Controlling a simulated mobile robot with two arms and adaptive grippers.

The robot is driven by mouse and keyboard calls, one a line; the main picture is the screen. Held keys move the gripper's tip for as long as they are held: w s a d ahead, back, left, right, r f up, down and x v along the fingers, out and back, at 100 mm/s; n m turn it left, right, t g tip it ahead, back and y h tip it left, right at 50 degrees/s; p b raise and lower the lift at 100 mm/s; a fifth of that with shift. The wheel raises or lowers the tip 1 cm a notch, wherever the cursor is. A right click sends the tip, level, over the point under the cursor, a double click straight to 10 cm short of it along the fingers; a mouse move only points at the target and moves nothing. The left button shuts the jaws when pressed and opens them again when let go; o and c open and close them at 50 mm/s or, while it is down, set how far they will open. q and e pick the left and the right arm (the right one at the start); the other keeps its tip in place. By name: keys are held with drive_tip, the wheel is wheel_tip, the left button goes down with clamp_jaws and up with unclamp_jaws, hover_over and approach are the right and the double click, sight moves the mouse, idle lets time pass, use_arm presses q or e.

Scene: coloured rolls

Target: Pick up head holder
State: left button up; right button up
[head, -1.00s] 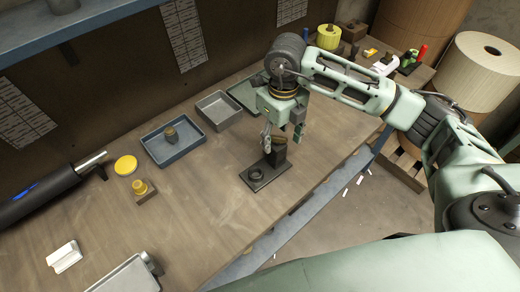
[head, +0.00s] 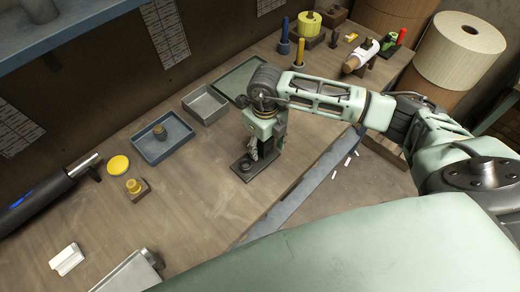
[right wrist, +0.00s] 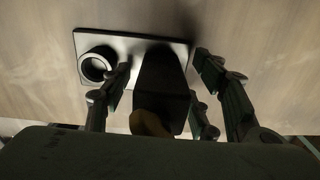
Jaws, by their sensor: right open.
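The head holder appears to be a dark rectangular stand (head: 246,178) on the workbench. It has a round ring (right wrist: 97,65) on its left part and a dark upright block (right wrist: 162,78) on its right part in the right wrist view. A brownish-yellow tip (right wrist: 148,124) shows at the block's near end. My right gripper (head: 265,152) is over the stand and hides most of the block in the head view. In the right wrist view its open fingers (right wrist: 160,88) lie on either side of the block; contact is unclear. My left gripper is not in view.
Behind the stand are a grey tray (head: 206,104) and a blue tray (head: 148,149) holding a small part (head: 160,132). A yellow disc (head: 118,165) and a yellow piece on a block (head: 134,186) lie left. The bench's front edge (head: 300,195) is close by.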

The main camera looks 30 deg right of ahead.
clamp_jaws()
idle(0.3)
drive_tip(key=shift+w+r, duration=0.1)
drive_tip(key=shift+r, duration=0.05)
